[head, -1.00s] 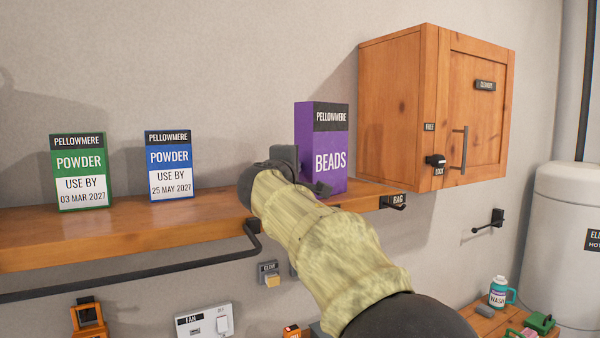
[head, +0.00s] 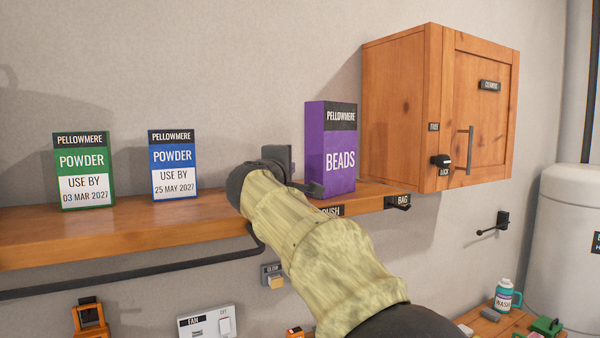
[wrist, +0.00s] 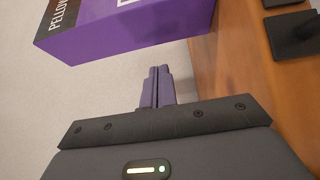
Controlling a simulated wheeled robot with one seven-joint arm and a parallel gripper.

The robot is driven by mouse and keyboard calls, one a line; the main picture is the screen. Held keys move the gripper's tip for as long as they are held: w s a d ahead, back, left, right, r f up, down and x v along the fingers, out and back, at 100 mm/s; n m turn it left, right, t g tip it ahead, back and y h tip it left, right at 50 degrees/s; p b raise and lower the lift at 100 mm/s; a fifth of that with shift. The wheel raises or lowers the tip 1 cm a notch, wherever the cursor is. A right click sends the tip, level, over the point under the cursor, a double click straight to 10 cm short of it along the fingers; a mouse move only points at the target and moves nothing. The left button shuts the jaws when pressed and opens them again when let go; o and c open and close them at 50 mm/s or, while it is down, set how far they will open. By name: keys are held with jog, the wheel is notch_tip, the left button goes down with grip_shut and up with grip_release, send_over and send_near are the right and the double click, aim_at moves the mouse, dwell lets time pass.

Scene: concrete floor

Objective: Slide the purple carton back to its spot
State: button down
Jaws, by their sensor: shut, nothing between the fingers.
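The purple carton (head: 341,160), marked PELLOWMERE BEADS, stands upright on the wooden shelf (head: 110,228), left of the wall cabinet. In the wrist view the carton (wrist: 120,40) fills the upper part, its lower edge close to the fingertips. My gripper (head: 312,188) is at the carton's lower left side in the head view, partly hidden by my own wrist and sleeve. In the wrist view its fingers (wrist: 157,86) are closed together with nothing between them. I cannot tell whether the fingertips touch the carton.
A green powder carton (head: 85,172) and a blue one (head: 173,165) stand further left on the shelf. The wooden cabinet (head: 400,110) is close at the right.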

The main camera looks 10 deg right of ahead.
jog(key=b+v, duration=0.4)
jog(key=v, duration=0.6)
jog(key=shift+s, duration=0.25)
jog(key=shift+r, duration=0.1)
